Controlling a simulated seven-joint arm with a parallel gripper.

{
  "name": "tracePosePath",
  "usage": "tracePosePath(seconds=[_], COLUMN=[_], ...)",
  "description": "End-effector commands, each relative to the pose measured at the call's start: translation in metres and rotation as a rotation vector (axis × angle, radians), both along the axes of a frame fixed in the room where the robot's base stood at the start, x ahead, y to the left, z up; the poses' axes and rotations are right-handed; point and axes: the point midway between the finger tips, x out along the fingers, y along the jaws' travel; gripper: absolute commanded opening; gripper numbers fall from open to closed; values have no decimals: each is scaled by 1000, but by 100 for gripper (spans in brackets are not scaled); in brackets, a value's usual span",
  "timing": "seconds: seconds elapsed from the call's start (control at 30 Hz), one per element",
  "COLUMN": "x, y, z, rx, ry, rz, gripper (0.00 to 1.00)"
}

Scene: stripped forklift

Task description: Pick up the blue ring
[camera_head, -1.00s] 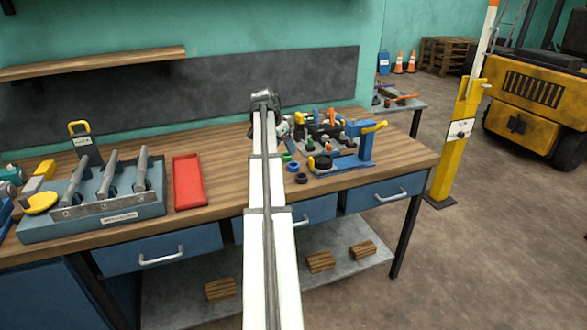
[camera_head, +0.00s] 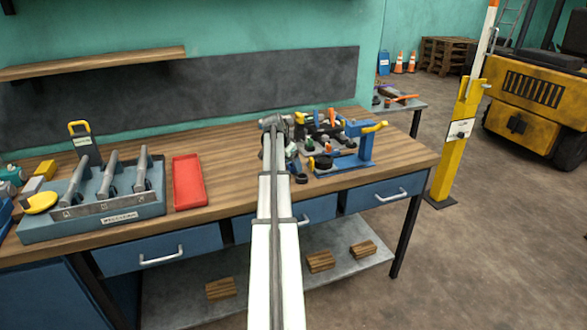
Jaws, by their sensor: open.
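My gripper (camera_head: 294,164) points down over the small rings on the workbench, in front of the tool rack. It is open, though its fingers are small and hard to make out. The blue ring cannot be made out now; my gripper and arm cover the spot where it lay. I cannot tell whether the fingers are around it or above it. A black ring (camera_head: 301,178) lies on the wood just in front of the gripper. The green ring is also hidden.
A blue clamp stand (camera_head: 350,160) and a crowded tool rack (camera_head: 318,134) stand close to the gripper's right. A red tray (camera_head: 188,182) and a blue-grey tool holder (camera_head: 118,207) lie to the left. The bench top (camera_head: 222,170) between tray and arm is bare.

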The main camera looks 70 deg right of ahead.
Motion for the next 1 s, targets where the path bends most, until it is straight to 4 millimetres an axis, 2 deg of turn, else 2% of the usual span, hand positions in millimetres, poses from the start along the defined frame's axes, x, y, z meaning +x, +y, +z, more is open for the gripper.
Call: tracePosePath(seconds=[0.1, 0.3, 0.9, 1.0], x=[-1, -1, -1, -1], y=[-3, -2, -2, -2], z=[-6, -6, -6, -6], rx=[-1, -1, -1, -1], ry=[0, 0, 0, 0], rz=[0, 0, 0, 0], gripper=[79, 77, 20, 19])
